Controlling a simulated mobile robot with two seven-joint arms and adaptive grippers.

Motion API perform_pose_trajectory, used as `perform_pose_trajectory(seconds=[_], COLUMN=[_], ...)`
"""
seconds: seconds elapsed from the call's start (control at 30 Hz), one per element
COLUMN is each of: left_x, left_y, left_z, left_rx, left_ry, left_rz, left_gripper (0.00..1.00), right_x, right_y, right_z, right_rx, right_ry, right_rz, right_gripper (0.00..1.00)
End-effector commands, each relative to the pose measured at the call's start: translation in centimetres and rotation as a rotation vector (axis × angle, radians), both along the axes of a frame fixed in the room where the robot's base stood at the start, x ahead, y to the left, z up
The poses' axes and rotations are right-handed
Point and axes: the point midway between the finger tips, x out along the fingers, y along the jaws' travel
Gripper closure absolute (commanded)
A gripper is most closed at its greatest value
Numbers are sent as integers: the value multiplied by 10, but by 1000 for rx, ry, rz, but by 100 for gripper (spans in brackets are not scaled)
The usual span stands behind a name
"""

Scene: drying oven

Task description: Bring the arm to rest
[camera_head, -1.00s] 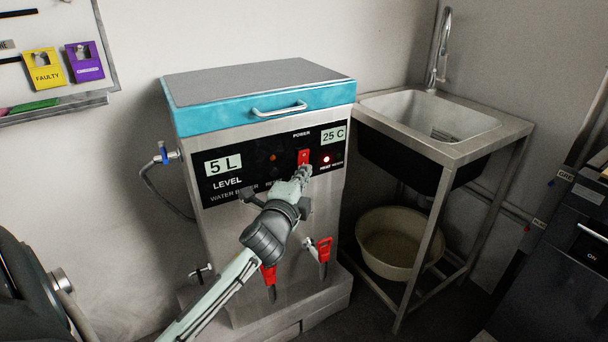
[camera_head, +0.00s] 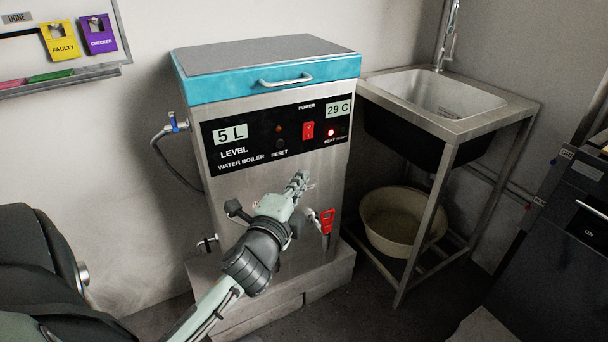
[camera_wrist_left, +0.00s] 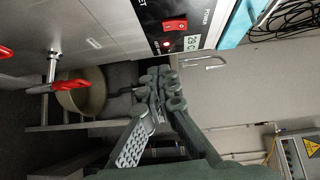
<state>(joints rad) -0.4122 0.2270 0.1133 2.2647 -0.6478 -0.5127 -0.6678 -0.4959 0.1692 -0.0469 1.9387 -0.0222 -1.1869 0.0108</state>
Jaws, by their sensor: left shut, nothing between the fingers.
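My left gripper (camera_head: 300,184) is shut and empty, in front of the water boiler (camera_head: 320,170), below its control panel. In the left wrist view the closed fingers (camera_wrist_left: 160,92) point toward the boiler front, apart from the red power switch (camera_wrist_left: 175,25). In the head view the power switch (camera_head: 308,130) sits beside a lit red lamp (camera_head: 330,132), and the displays read 5 L and 29 C. My left arm comes in from the lower left. My right gripper is in neither view.
A red-handled tap (camera_head: 327,220) is just right of my gripper; another tap (camera_head: 207,243) is at the boiler's lower left. A sink (camera_head: 440,95) stands to the right with a basin (camera_head: 395,220) below. A dark appliance (camera_head: 575,220) is at the far right.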

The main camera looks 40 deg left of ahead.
Motion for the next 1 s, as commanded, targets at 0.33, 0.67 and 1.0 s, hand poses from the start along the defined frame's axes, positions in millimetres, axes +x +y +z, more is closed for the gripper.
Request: perform_pose_trajectory(seconds=[0.33, 0.67, 1.0], left_x=[0, -3, -83], left_y=[0, 1, -32], left_z=[0, -32, -249], left_rx=[0, -109, -831], left_ry=[0, 54, 466], left_rz=[0, 26, 353], left_gripper=[100, 100, 100], right_x=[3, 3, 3], right_y=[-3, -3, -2], right_z=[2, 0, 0], right_rx=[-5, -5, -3], right_ry=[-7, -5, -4], right_rz=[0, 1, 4], right_gripper=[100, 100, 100])
